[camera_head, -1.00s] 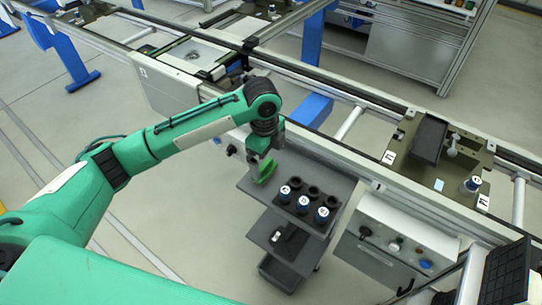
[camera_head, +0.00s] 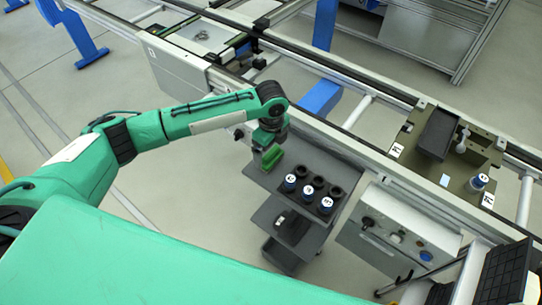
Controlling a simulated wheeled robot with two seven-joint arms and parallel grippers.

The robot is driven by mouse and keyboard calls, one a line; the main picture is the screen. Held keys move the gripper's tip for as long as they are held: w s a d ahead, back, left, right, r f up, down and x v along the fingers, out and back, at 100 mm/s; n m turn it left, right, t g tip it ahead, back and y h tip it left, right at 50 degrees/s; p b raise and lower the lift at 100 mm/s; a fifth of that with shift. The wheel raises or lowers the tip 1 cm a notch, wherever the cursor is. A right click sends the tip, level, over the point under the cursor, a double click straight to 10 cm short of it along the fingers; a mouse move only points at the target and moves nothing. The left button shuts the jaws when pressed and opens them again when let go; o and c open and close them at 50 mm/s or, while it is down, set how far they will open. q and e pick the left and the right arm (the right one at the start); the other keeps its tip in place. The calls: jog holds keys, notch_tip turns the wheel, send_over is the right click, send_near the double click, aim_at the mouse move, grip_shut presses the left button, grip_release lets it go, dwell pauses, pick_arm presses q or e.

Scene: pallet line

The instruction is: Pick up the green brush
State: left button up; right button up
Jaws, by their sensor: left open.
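The green brush (camera_head: 272,157) is a small green block at the upper left of the grey cart's top shelf. My left gripper (camera_head: 267,148) points down right at the brush and partly covers it. Its jaws are small and dark here. They look open, and I cannot tell whether they touch the brush.
The grey cart (camera_head: 338,173) carries a black holder with several blue-and-white capped cylinders (camera_head: 326,206) close to the right of the brush. The conveyor rail (camera_head: 345,150) runs just behind the cart. A control box (camera_head: 395,235) stands to the right. Open floor lies to the left.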

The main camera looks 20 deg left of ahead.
aim_at(271, 152)
pick_arm(q)
notch_tip(271, 152, down, 4)
jog(key=shift+r+p, duration=0.2)
jog(key=shift+p, duration=0.35)
jog(key=shift+f, duration=0.25)
jog(key=c, duration=0.9)
jog(key=shift+r, duration=0.15)
jog(key=shift+r, duration=0.25)
notch_tip(271, 152, up, 19)
jog(key=b, duration=0.4)
jog(key=shift+r, duration=0.15)
